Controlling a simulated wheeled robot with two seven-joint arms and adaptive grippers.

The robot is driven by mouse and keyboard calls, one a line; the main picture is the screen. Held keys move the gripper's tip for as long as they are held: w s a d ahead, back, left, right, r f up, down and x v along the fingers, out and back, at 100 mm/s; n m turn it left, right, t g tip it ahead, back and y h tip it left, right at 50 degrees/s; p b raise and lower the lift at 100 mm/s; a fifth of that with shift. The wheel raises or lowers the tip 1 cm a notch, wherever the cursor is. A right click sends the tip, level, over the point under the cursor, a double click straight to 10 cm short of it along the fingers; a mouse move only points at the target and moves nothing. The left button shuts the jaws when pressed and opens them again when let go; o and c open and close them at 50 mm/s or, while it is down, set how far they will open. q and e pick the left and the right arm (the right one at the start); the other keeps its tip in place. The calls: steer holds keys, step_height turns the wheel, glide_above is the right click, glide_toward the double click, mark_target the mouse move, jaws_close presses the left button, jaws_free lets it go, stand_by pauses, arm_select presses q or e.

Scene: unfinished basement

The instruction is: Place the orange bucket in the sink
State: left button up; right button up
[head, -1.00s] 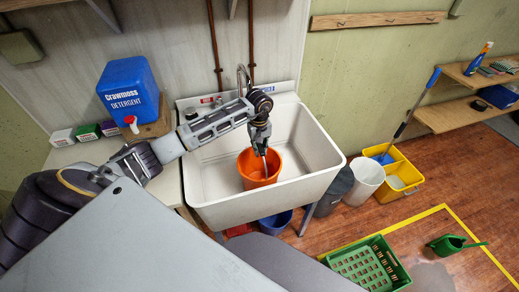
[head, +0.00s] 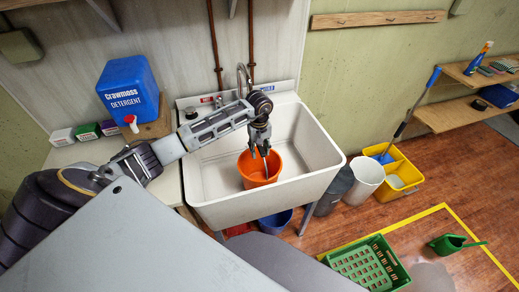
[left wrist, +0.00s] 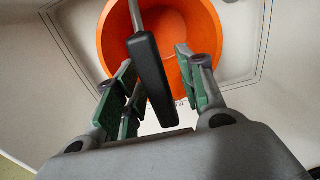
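The orange bucket (head: 262,174) stands inside the white sink (head: 215,178), near its front middle. My left gripper (head: 260,153) is directly above the bucket, with its fingers pointing down at the rim. In the left wrist view the bucket (left wrist: 192,20) lies beyond the fingers. The two green-padded fingers (left wrist: 160,92) are spread apart. The bucket's handle with a dark grip (left wrist: 152,80) shows between them, with gaps on both sides. My right gripper is not in view.
A blue detergent container (head: 128,88) and several small boxes (head: 86,131) stand left of the sink. A tap (head: 243,78) rises at its back. Grey (head: 334,190) and white (head: 364,178) bins and a yellow mop bucket (head: 404,172) stand to the right. A green crate (head: 396,272) is on the floor.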

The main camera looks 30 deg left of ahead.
arm_select(q)
steer(key=shift+r, duration=0.1)
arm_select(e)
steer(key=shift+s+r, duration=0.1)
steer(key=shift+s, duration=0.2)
arm_select(q)
steer(key=shift+r, duration=0.7)
step_height(320, 180, up, 9)
steer(key=shift+f+b, duration=0.1)
steer(key=shift+b, duration=0.2)
steer(key=shift+r, duration=0.9)
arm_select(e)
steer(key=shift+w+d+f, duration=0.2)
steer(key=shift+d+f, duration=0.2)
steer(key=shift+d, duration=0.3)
